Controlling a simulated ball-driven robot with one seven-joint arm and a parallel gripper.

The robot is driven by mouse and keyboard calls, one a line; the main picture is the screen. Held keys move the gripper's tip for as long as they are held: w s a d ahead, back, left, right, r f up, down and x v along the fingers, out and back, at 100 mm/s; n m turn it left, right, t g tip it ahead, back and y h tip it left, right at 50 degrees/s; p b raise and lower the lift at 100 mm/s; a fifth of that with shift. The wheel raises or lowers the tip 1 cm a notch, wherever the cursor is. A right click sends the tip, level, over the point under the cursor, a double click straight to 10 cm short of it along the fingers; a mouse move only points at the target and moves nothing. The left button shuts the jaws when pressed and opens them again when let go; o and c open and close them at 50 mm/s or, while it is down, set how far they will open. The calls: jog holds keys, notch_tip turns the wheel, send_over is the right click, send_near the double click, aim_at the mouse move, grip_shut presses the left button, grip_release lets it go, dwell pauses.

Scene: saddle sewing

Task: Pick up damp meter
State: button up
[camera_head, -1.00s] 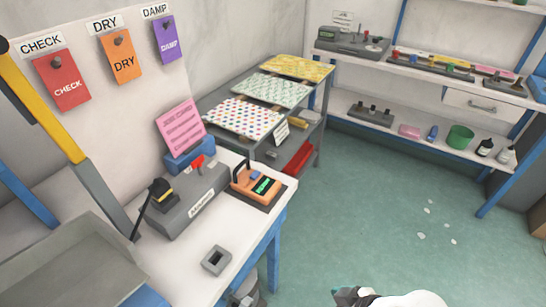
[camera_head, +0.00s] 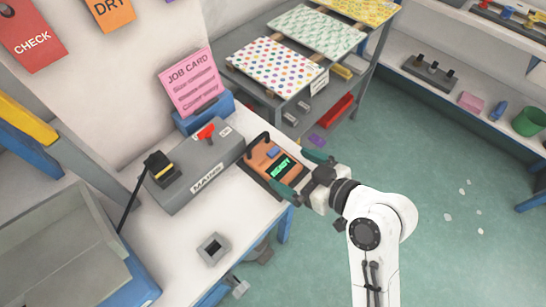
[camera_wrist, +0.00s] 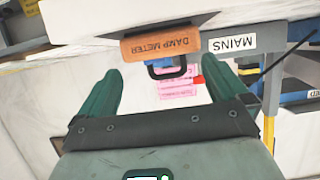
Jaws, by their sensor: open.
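The damp meter (camera_head: 268,158) is an orange box with a lit green display and a dark handle at its far side. It lies on a dark pad on the white bench (camera_head: 245,215), right of the grey mains box (camera_head: 196,165). My gripper (camera_head: 300,174) is open at the meter's near right side, its green fingers apart; part of the meter is hidden by them. In the wrist view the meter's labelled orange side (camera_wrist: 160,46) appears upside down, beyond and between the open fingertips (camera_wrist: 168,76). Nothing is between the fingers; I cannot tell whether they touch the meter.
A pink job card (camera_head: 190,82) stands in a blue holder behind the mains box. A small grey square block (camera_head: 213,248) sits on the bench front. A rack with patterned boards (camera_head: 278,68) stands behind.

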aim_at(272, 160)
jog(key=p+x, duration=0.1)
jog(key=x, duration=0.3)
jog(key=shift+s+a+r, duration=0.1)
jog(key=shift+a, duration=0.1)
jog(key=shift+w+a+f, duration=0.3)
jog(key=shift+a, duration=0.15)
jog(key=shift+c, duration=0.4)
jog(key=c, duration=0.9)
jog(key=shift+o, duration=0.2)
jog(key=shift+r, duration=0.1)
